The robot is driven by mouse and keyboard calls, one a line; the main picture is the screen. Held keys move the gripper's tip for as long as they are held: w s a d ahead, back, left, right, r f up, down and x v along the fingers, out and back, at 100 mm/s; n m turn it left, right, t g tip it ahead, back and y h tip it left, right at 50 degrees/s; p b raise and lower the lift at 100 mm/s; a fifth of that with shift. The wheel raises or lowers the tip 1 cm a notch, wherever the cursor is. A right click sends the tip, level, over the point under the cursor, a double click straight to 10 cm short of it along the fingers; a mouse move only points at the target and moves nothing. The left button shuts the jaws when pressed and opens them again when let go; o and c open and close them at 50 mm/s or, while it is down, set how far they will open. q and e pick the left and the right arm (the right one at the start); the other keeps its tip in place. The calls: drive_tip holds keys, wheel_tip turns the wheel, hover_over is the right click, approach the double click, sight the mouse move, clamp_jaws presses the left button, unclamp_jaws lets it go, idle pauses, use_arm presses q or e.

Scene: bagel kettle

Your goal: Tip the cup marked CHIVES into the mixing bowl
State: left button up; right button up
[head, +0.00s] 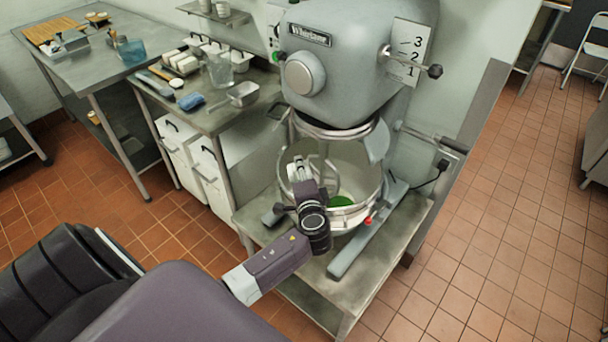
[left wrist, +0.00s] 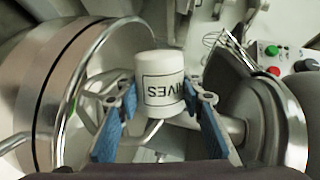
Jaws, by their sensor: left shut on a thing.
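The white cup marked CHIVES (left wrist: 160,82) is between the blue-padded fingers of my left gripper (left wrist: 166,100), which is shut on it. Its label reads upside down in the left wrist view. In the head view my left gripper (head: 302,172) is over the near left side of the steel mixing bowl (head: 352,160), under the mixer head. The cup is small there, so its exact tilt is hard to tell. A green patch (head: 341,201) shows inside the bowl. My right gripper is not in view.
The grey mixer (head: 350,60) stands over the bowl on a steel table (head: 375,272). A metal guard and the beater are close around my left gripper. A counter (head: 213,120) at the left holds a scoop (head: 243,94), a blue cloth (head: 191,102) and a clear jug (head: 220,70).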

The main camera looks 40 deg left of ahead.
use_arm(q)
drive_tip(key=n+b, duration=0.1)
drive_tip(key=b, duration=0.1)
drive_tip(key=f+n+t+h+b, duration=0.1)
drive_tip(key=n, duration=0.1)
drive_tip(key=n+b, duration=0.1)
drive_tip(key=b, duration=0.1)
drive_tip(key=shift+s+a+f+n+t+b, duration=0.3)
drive_tip(key=shift+s+a+f+n, duration=0.05)
drive_tip(key=shift+s+f+n, duration=0.05)
drive_tip(key=shift+r+n+h, duration=0.2)
drive_tip(key=shift+n+h, duration=0.1)
drive_tip(key=shift+r, duration=0.1)
drive_tip(key=shift+a, duration=0.1)
drive_tip(key=a+b, duration=0.1)
drive_tip(key=s+a+n+b, duration=0.1)
drive_tip(key=a+n+t+b, duration=0.1)
drive_tip(key=a, duration=0.1)
drive_tip(key=shift+s+a+f, duration=0.1)
drive_tip(key=shift+s+f, duration=0.2)
drive_tip(key=shift+f, duration=0.1)
drive_tip(key=s+a+n+t+b, duration=0.1)
drive_tip(key=s+a+n+b, duration=0.1)
drive_tip(key=a+n, duration=0.2)
drive_tip(key=a, duration=0.3)
drive_tip(key=shift+s+a+r+h, duration=0.15)
drive_tip(key=shift+s+a+h, duration=0.05)
drive_tip(key=shift+a+h, duration=0.15)
